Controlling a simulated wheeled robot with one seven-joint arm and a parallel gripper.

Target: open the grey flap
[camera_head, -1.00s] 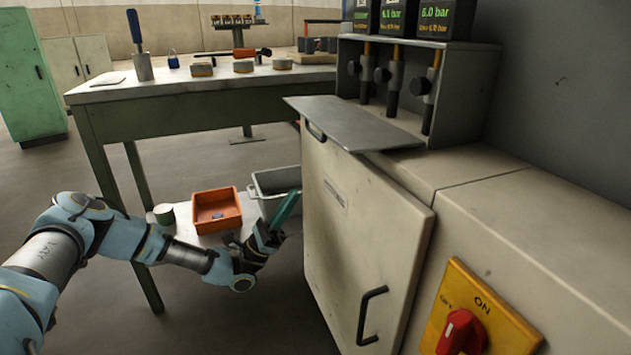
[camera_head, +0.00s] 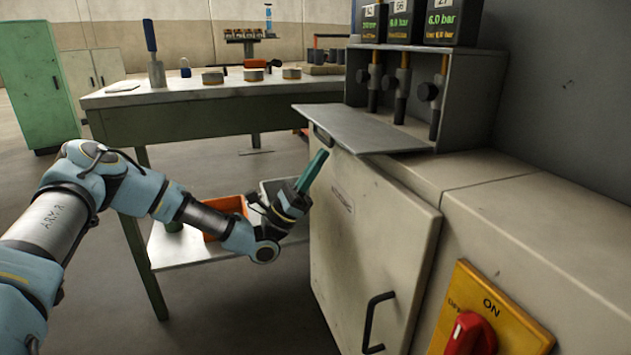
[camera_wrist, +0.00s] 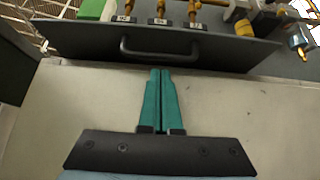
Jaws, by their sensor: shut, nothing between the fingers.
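The grey flap (camera_head: 362,128) juts out nearly level from the front of the grey valve box, over the cabinet top. The box front stands open, with its valves in sight. In the wrist view the flap (camera_wrist: 90,42) is a wide dark panel with a bar handle (camera_wrist: 160,50) facing me. My gripper (camera_head: 321,155) has its green fingers together and empty, pointing up just below the flap's left front edge. In the wrist view the fingertips (camera_wrist: 160,72) are near the panel's lower edge, below the handle; I cannot tell whether they touch.
A cream cabinet door (camera_head: 370,230) with a black handle stands below the flap. A red switch (camera_head: 470,335) on a yellow plate is at the lower right. A green workbench (camera_head: 215,118) with an orange bin (camera_head: 228,205) beneath stands behind my arm.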

